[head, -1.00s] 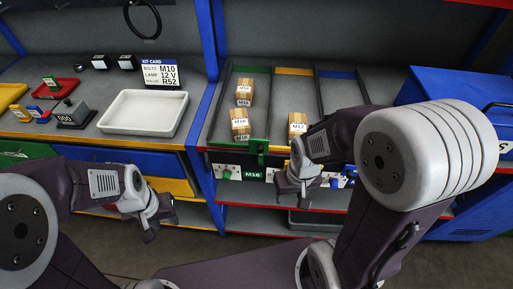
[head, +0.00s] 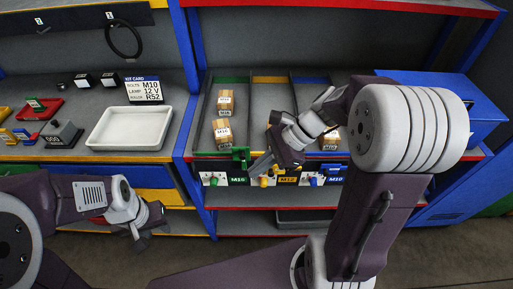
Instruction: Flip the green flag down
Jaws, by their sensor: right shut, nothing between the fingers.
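The green flag (head: 241,155) stands up at the front edge of the left lane, above the M16 label (head: 238,181). My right gripper (head: 264,164) is shut and empty. It points down and to the left, just right of the flag in the picture. I cannot tell whether it touches the flag. My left gripper (head: 141,238) hangs low in front of the left bench, well away from the flag. Its jaw opening is too small and dark to judge.
Two cartons, one behind the other (head: 226,101) (head: 222,132), sit in the left lane. Another carton (head: 330,141) shows partly behind my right arm. Green (head: 213,181), yellow (head: 263,182) and blue (head: 313,182) knobs line the front. A white tray (head: 129,146) stands on the left bench.

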